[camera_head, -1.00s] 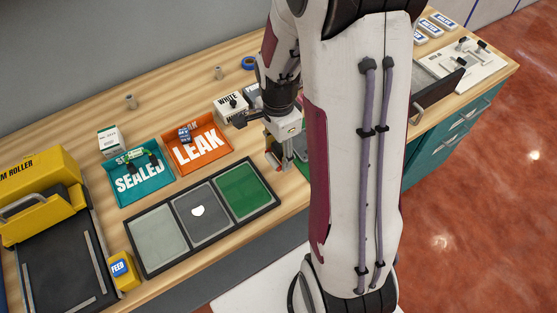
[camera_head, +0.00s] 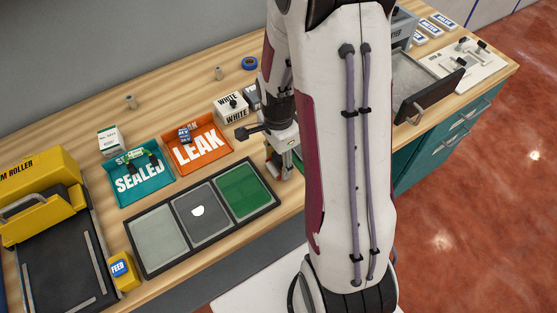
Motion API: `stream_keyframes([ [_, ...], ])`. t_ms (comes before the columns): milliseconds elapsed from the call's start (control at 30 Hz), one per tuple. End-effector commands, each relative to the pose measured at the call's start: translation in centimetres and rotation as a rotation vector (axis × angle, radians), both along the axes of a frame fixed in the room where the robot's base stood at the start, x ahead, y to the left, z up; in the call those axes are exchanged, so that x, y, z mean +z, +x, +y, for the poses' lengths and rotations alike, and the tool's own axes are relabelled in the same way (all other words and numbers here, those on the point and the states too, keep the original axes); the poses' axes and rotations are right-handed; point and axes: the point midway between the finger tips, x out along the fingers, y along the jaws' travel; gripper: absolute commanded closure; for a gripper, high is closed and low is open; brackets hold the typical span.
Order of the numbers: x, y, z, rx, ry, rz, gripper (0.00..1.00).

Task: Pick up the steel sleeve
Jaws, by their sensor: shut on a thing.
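My gripper (camera_head: 285,174) points down near the front edge of the bench, just right of the black tray with the green panel. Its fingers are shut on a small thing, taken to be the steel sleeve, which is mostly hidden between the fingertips. My arm covers the area right of the gripper.
A black three-panel tray (camera_head: 160,268) lies left of my gripper. Behind it are the teal SEALED tray (camera_head: 118,197) and the orange LEAK tray (camera_head: 212,166). A white box (camera_head: 232,107) stands behind my gripper. The yellow roller machine (camera_head: 35,195) is at far left.

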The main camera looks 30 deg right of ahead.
Motion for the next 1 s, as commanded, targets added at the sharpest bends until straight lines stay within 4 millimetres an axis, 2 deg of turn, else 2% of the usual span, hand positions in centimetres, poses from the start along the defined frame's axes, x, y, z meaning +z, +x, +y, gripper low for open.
stream_keyframes([
  [633, -0.7, 0.0, 0.0, 0.000, 0.000, -0.001, 0.85],
  [767, -1.0, 0.0, 0.0, 0.000, 0.000, 0.000, 1.00],
  [1000, -1.5, -0.1, 0.0, 0.000, 0.001, 0.002, 1.00],
])
